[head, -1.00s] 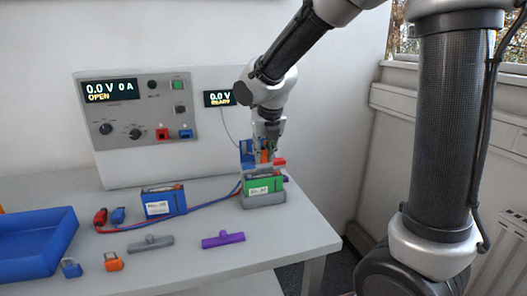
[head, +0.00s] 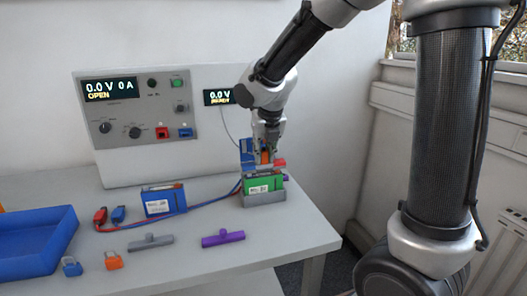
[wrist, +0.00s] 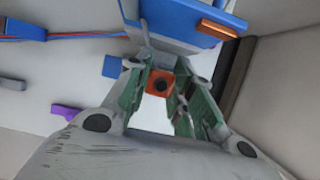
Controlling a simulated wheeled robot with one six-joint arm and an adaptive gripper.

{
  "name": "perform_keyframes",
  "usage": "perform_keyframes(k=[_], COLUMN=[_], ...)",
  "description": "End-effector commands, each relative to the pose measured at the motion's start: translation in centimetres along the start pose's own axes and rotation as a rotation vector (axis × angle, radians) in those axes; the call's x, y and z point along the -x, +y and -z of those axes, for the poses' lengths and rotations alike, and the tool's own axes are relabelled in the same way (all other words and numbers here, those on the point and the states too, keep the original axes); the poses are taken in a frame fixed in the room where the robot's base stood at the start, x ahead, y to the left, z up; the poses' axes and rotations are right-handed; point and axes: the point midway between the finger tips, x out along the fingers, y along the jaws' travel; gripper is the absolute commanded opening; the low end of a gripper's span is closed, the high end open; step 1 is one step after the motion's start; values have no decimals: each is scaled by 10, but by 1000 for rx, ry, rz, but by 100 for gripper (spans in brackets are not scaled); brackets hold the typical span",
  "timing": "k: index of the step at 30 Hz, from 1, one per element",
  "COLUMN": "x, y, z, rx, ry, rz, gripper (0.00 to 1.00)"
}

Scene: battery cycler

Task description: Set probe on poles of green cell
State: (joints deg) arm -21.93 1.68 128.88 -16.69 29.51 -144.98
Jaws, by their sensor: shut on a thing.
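The green cell (head: 259,185) stands in a grey holder (head: 266,198) near the table's right end. My gripper (head: 266,153) is directly above the cell, pointing down, shut on an orange piece that appears to be the probe (head: 266,156). In the wrist view the orange probe (wrist: 160,83) sits between the fingers of my gripper (wrist: 160,88). A thin cable runs from the small meter (head: 219,97) down towards this spot. The meter reads 0.0 V. The cell's poles are hidden by the gripper, and I cannot tell whether the probe touches them.
A blue block (head: 247,147) and a red piece (head: 280,162) are close by the gripper. A blue cell (head: 158,201) stands left, with red and blue leads. A grey handle (head: 151,242), a purple handle (head: 223,239), two clips and a blue tray (head: 40,254) lie in front.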

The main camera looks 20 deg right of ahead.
Motion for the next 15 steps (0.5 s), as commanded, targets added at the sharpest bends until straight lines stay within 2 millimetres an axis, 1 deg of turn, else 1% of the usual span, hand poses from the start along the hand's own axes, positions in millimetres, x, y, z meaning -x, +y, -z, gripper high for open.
perform_keyframes(k=[15], x=[-6], y=[0], z=[2], rx=[0], ry=[-2], rz=[-1], gripper=[0])
